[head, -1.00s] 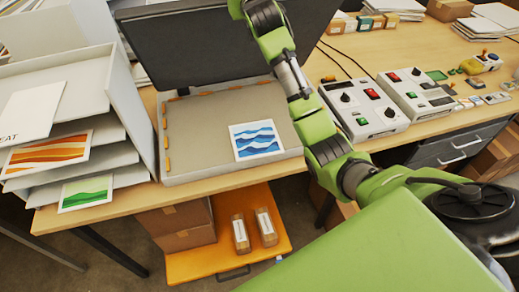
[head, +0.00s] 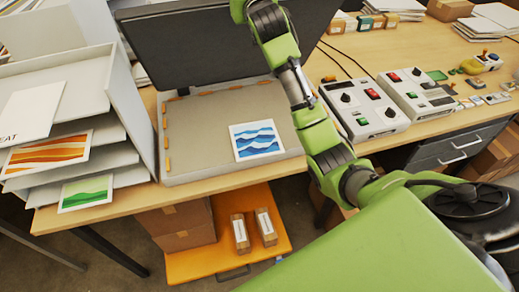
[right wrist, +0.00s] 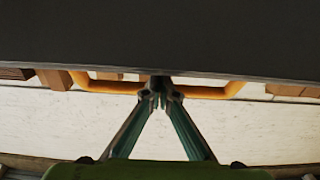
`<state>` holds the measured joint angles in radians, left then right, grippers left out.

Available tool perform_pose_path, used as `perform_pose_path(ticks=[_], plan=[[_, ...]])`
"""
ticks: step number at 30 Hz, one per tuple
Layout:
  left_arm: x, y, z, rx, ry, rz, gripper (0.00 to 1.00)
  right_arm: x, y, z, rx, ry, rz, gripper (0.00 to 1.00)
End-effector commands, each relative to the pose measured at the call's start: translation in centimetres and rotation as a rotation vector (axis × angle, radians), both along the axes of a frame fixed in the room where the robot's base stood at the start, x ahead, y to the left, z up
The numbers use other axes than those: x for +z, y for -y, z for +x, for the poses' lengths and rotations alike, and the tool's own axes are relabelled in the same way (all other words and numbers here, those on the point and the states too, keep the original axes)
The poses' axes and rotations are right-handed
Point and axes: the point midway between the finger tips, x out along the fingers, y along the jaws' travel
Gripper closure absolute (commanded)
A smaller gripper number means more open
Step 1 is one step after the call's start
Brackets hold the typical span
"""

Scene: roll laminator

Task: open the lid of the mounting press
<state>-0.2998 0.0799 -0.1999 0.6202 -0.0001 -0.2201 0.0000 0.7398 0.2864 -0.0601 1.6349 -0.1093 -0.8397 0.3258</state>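The mounting press has a dark grey lid (head: 200,45) that stands raised at the back of its pale grey bed (head: 200,125). A print with blue waves (head: 257,141) lies on the bed. My right arm reaches up across the lid, and its gripper is beyond the top of the head view. In the right wrist view my right gripper (right wrist: 160,92) has its fingertips together on the middle of the yellow lid handle (right wrist: 110,87). The dark lid (right wrist: 160,40) fills the top of that view. My left gripper is not in view.
A white paper tray rack (head: 75,110) stands close to the press's left side. Two control boxes (head: 362,108) with switches are to its right. An orange shelf (head: 225,255) with cardboard boxes is below the table (head: 300,170).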

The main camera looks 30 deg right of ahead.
Motion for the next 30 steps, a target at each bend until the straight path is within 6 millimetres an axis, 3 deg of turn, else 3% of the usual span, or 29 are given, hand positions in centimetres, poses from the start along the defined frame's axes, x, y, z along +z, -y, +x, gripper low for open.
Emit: perform_pose_path(ticks=[30], plan=[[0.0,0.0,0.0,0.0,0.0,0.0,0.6,1.0,-2.3,-9.6,0.0,0.002,0.001,1.0]])
